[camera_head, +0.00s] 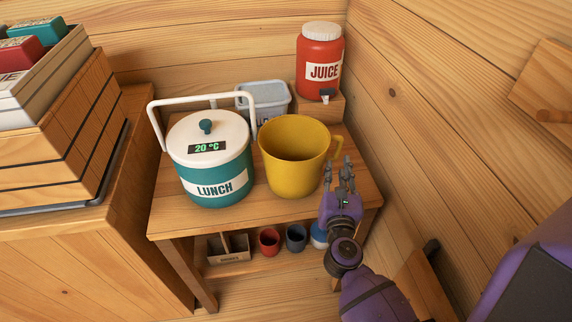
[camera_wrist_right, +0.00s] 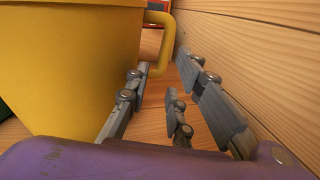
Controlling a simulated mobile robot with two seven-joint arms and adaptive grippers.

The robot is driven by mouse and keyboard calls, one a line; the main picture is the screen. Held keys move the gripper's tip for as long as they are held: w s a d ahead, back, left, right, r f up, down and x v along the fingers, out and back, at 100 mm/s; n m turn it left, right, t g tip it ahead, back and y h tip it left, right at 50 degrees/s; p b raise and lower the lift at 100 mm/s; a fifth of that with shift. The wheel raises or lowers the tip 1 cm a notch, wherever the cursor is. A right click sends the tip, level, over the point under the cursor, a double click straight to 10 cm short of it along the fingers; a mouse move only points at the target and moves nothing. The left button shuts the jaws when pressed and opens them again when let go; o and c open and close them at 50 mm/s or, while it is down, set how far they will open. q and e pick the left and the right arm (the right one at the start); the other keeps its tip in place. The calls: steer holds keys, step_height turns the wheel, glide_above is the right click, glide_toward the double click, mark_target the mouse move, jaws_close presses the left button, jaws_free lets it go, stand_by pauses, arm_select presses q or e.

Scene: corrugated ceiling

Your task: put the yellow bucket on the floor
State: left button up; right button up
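The yellow bucket (camera_head: 292,160) stands upright on a small wooden table (camera_head: 270,213), its top open and its handle (camera_head: 337,147) on the right side. My right gripper (camera_head: 342,172) is at the table's right front, just in front of the handle. In the right wrist view the bucket (camera_wrist_right: 70,75) fills the left side. The open fingers (camera_wrist_right: 165,80) point toward the handle (camera_wrist_right: 164,45), which shows between or just beyond their tips. I cannot tell whether they touch it. My left gripper is not in view.
A teal LUNCH pot (camera_head: 215,172) with a raised white handle stands close left of the bucket. A red JUICE jar (camera_head: 319,65) and a grey tub (camera_head: 265,100) are behind. Cups (camera_head: 269,242) sit on the lower shelf. A wooden wall (camera_head: 430,130) is close on the right.

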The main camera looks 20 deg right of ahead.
mark_target(337, 155)
steer(key=x, duration=0.7)
steer(key=shift+d+f+p, duration=0.15)
steer(key=shift+d+p, duration=0.1)
steer(key=shift+p, duration=0.1)
steer(key=shift+s, duration=0.1)
jaws_close()
